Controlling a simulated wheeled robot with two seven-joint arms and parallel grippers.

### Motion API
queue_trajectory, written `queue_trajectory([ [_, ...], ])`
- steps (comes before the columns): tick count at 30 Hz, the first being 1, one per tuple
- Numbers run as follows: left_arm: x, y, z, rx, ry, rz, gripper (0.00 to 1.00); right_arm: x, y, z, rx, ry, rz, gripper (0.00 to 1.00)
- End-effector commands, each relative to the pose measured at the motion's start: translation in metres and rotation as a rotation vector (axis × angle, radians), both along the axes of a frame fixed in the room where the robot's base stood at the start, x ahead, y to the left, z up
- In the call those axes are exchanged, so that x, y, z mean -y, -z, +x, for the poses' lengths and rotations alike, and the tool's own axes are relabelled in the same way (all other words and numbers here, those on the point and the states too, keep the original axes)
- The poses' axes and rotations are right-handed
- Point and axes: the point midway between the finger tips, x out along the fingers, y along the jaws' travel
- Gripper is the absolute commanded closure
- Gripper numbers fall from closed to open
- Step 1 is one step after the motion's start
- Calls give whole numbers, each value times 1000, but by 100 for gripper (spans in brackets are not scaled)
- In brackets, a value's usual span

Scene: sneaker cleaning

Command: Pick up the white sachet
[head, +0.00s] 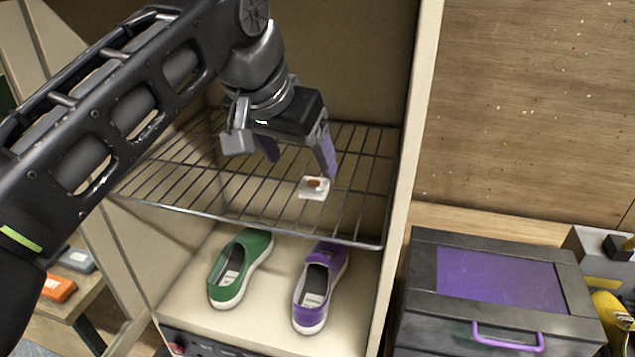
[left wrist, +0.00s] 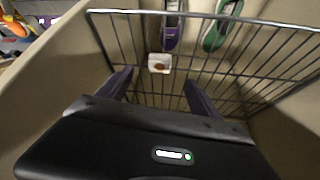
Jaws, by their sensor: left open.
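The white sachet (head: 313,188) with an orange-brown mark lies on the wire rack inside the cabinet, toward the rack's right front. It also shows in the left wrist view (left wrist: 159,63), beyond my fingertips and between their lines. My left gripper (head: 298,160) is open and empty, its two purple-grey fingers pointing down over the rack. In the head view one fingertip is just behind the sachet's upper right edge. In the left wrist view the fingers (left wrist: 160,82) are spread apart with nothing between them. My right gripper is not in view.
The wire rack (head: 200,170) spans the cabinet between its side walls. Below it stand a green shoe (head: 240,268) and a purple shoe (head: 318,290). A dark box with a purple lid panel (head: 500,278) stands right of the cabinet. An orange item (head: 58,288) lies at lower left.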

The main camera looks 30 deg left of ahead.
Motion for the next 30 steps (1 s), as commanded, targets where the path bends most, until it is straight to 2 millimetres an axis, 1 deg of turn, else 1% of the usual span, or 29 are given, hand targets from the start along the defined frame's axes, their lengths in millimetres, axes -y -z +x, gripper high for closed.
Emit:
queue_trajectory([
  [3,0,4,1,-1,0,0,26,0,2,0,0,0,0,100],
  [10,-1,23,12,-1,1,-1,26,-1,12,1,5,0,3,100],
  [19,-2,23,13,0,0,0,26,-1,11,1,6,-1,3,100],
  [22,-2,26,16,-3,0,0,26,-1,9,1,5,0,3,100],
  [26,-3,39,24,-5,0,-1,26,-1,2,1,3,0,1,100],
  [30,-5,57,35,-3,0,0,26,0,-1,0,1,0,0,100],
])
